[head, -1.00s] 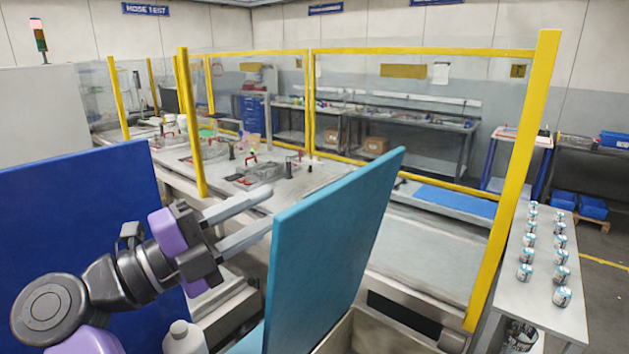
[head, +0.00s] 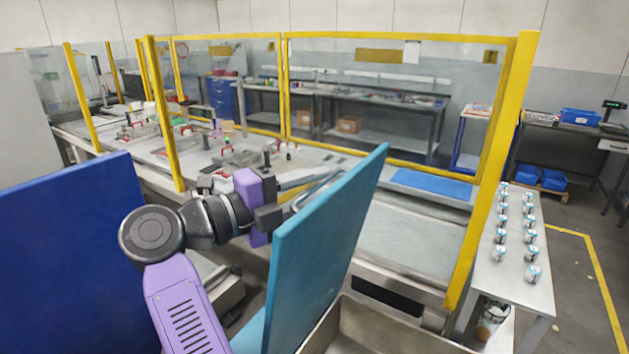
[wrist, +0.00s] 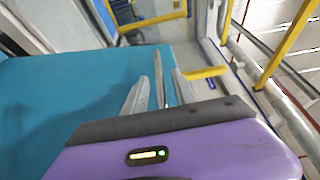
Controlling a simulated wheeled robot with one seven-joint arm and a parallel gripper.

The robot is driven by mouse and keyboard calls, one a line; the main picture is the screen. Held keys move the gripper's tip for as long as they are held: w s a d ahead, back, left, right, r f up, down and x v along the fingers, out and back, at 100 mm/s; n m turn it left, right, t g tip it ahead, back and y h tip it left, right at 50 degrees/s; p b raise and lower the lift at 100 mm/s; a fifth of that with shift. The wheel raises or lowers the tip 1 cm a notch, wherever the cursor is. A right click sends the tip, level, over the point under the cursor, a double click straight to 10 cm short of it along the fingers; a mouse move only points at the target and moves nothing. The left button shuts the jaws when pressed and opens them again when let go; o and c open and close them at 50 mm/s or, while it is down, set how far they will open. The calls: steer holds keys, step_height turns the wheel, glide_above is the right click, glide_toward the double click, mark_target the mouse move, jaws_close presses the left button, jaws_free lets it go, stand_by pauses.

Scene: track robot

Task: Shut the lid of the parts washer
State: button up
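The teal lid (head: 322,250) of the parts washer stands raised and tilted above the grey metal basin (head: 400,338), which is open at the bottom of the head view. My gripper (head: 318,186) is behind the lid's upper part, on its far side, with its fingers pointing right. The lid's top edge partly hides the fingers. In the wrist view the lid (wrist: 80,80) fills the left, and the fingers of my gripper (wrist: 160,80) are apart near its edge. I cannot tell whether they touch it. Nothing is seen held.
A blue panel (head: 70,260) stands at the left. A yellow-framed clear guard (head: 515,150) rises behind the lid, around a bench with fixtures. A table (head: 520,280) with several cans is at the right, with free floor beyond it.

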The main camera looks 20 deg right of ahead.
steer(key=shift+d, duration=0.1)
jaws_close()
stand_by(1.4)
